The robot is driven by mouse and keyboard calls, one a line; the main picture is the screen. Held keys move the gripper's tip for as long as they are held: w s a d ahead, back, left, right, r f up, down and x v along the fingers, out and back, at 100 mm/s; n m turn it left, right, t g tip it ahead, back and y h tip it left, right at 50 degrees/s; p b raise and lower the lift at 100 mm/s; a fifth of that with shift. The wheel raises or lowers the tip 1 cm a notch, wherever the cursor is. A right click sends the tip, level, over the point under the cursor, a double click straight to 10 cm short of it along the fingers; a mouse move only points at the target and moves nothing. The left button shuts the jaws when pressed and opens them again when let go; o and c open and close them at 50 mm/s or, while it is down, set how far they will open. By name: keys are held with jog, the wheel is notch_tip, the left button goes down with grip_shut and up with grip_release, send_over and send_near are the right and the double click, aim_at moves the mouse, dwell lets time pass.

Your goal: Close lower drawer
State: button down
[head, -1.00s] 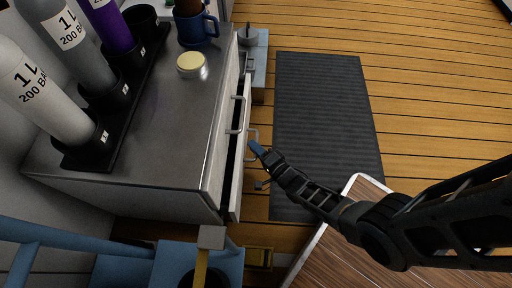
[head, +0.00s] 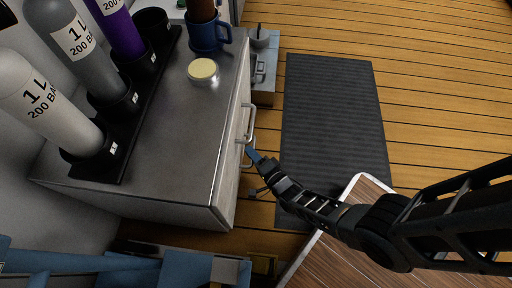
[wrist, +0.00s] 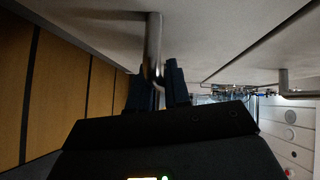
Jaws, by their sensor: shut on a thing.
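The grey metal cabinet (head: 165,150) stands left of my arm, with its pale drawer fronts (head: 228,180) on its right side, seen steeply from above. An upper bar handle (head: 249,123) and a lower bar handle (head: 243,150) stick out there. My gripper (head: 254,156), with blue fingertips, is at the lower handle. In the wrist view my gripper (wrist: 159,88) has its fingers on either side of a metal bar handle (wrist: 154,45) and is shut on it. No open gap shows at the drawer fronts from above; the lower front is mostly hidden.
Gas bottles (head: 50,100) in a black rack, a blue mug (head: 205,35) and a round tin (head: 203,72) stand on the cabinet. A wooden-topped table (head: 340,245) lies under my arm. A dark mat (head: 335,125) covers free floor on the right.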

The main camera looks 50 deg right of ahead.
jog(key=shift+w+a, duration=0.25)
jog(key=c, duration=1.2)
grip_release()
jog(key=shift+r, duration=0.1)
jog(key=f+p+v, duration=0.1)
jog(key=p+v, duration=0.1)
jog(key=v, duration=0.5)
jog(key=shift+s+r, duration=0.4)
jog(key=shift+s, duration=0.05)
